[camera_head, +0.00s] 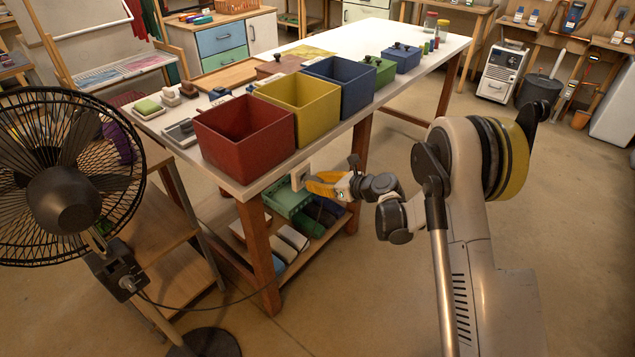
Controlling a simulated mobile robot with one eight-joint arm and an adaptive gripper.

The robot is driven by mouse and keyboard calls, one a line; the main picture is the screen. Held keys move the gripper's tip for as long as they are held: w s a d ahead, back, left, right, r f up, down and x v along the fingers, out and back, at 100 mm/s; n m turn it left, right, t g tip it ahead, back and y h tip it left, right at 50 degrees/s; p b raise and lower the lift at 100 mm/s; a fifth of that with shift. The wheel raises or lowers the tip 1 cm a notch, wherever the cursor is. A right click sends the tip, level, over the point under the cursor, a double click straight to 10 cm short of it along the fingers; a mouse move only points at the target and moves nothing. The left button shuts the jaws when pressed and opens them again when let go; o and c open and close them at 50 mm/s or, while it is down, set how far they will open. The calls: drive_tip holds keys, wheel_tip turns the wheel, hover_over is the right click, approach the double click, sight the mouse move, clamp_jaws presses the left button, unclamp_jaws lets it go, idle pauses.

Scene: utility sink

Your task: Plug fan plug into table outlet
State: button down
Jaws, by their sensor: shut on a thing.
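My gripper (310,183), with yellow-orange fingers, is beside the front edge of the white table. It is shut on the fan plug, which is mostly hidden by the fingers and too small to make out. The table outlet (299,171) is a small pale box under the tabletop edge, just left of my fingertips. I cannot tell whether the plug touches it. The black fan (66,206) stands at the left. Its dark cord (165,305) hangs from the fan's control box and runs right toward the table leg.
Red (240,165), yellow (318,115) and blue (352,88) bins line the tabletop (405,40) edge above my gripper. A wooden table leg (258,255) and a low shelf with a green crate (290,200) are close by. Floor at front right is open.

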drive_tip(key=shift+w+a, duration=0.75)
drive_tip(key=shift+a, duration=0.15)
drive_tip(key=c, duration=1.1)
unclamp_jaws()
drive_tip(key=shift+s, duration=0.1)
drive_tip(key=v, duration=1.2)
